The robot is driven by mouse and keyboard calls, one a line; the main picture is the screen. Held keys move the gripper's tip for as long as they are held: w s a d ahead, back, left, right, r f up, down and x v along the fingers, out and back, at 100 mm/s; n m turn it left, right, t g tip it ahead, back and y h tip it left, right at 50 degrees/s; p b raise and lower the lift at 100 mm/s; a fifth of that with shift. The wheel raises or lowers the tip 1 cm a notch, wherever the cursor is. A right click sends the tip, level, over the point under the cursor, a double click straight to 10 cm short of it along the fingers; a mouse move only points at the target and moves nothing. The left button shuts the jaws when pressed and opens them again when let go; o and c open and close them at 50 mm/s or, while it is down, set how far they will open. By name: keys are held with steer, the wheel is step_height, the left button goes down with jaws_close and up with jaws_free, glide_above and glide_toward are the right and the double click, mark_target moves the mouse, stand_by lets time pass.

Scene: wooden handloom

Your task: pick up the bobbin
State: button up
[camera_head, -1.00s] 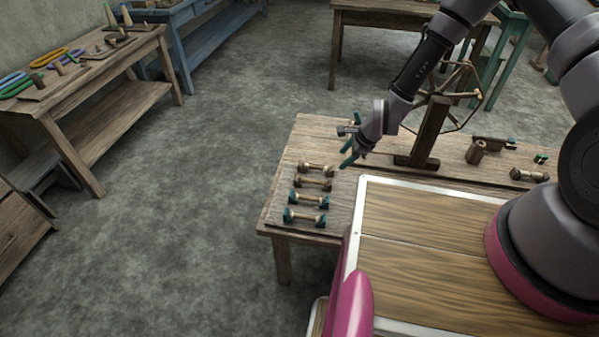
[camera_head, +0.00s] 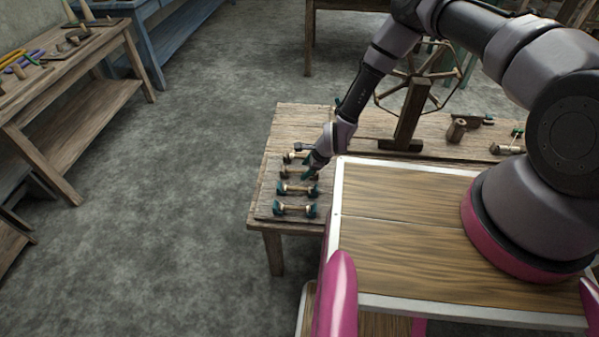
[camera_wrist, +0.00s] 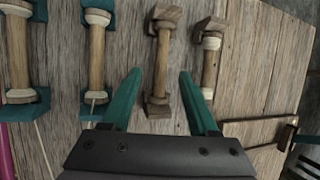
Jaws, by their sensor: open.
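Several bobbins lie in a row on the near left part of the wooden table. In the wrist view, a bobbin with dark brown ends (camera_wrist: 161,62) lies between the tips of my gripper (camera_wrist: 158,85), lengthwise in line with the fingers. A bobbin with a brown end and pale band (camera_wrist: 210,62) lies just right of the right finger. Two bobbins with teal ends (camera_wrist: 97,55) and (camera_wrist: 19,60) lie to the left. In the head view, my gripper (camera_head: 310,170) is over the upper bobbins and partly hides them; the teal-ended bobbins (camera_head: 297,189) and (camera_head: 294,210) show clearly. My gripper is open and empty.
A wooden wheel on an upright post (camera_head: 409,115) stands on the table right of my arm. A wooden cup (camera_head: 456,130) and another spool (camera_head: 507,148) lie farther right. A workbench with tools (camera_head: 62,68) stands at left; grey floor (camera_head: 190,200) between is clear.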

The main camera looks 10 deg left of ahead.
steer(key=shift+w+a+f, duration=0.2)
steer(key=shift+a+f, duration=0.05)
steer(key=shift+f, duration=0.4)
jaws_close()
